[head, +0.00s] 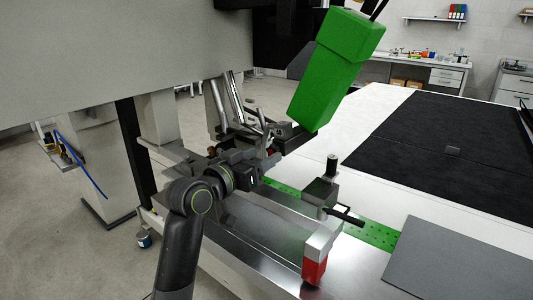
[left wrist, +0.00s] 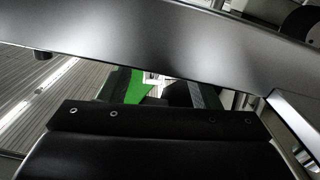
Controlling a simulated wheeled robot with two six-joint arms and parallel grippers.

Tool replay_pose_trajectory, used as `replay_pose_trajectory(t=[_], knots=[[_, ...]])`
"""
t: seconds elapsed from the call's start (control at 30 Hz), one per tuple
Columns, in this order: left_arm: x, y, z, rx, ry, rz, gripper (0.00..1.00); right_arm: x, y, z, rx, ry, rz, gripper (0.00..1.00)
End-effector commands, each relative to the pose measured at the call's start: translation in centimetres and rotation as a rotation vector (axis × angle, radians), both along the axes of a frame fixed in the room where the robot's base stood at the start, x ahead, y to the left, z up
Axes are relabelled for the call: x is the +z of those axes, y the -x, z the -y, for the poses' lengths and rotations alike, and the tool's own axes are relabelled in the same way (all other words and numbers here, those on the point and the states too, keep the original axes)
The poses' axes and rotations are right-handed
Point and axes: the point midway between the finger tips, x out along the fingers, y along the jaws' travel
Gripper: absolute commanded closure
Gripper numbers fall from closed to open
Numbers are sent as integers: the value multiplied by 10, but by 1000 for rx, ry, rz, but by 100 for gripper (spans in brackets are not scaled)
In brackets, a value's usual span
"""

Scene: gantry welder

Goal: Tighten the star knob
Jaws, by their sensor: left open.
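I cannot pick out the star knob for sure in either view. A small dark knob-like cylinder (head: 332,162) stands upright on a grey block at the front of the welder's machined bed, but I cannot tell whether it is star-shaped. My left gripper (head: 276,138) is to the left of it and farther back, among bars and brackets under the green welding head. Its fingers are partly hidden there. In the left wrist view my left gripper (left wrist: 152,88) has its two fingers apart, with nothing seen held between them. My right gripper is not in view.
A big green block (head: 335,70) hangs tilted above my left gripper. A large grey beam (head: 120,50) fills the upper left. A grey block with a red lower end (head: 315,262) and a black lever (head: 343,215) stand at the front. The white table's dark mat (head: 455,145) looks clear.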

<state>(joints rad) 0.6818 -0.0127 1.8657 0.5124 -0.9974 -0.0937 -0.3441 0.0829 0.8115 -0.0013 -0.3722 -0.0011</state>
Motion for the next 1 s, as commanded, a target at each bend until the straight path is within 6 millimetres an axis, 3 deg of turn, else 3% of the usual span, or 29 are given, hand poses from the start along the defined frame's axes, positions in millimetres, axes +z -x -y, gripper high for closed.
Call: replay_pose_trajectory(t=[0.2, 0.6, 0.93, 1.0], knots=[[0, -18, 12, 1, 1, -1, 44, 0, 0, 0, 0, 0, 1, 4], [0, -23, 15, 0, 1, 1, 44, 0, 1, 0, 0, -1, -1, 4], [0, -23, 15, 1, 0, 0, 86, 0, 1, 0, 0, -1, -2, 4], [0, -23, 15, 1, -1, 0, 88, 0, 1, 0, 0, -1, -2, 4]])
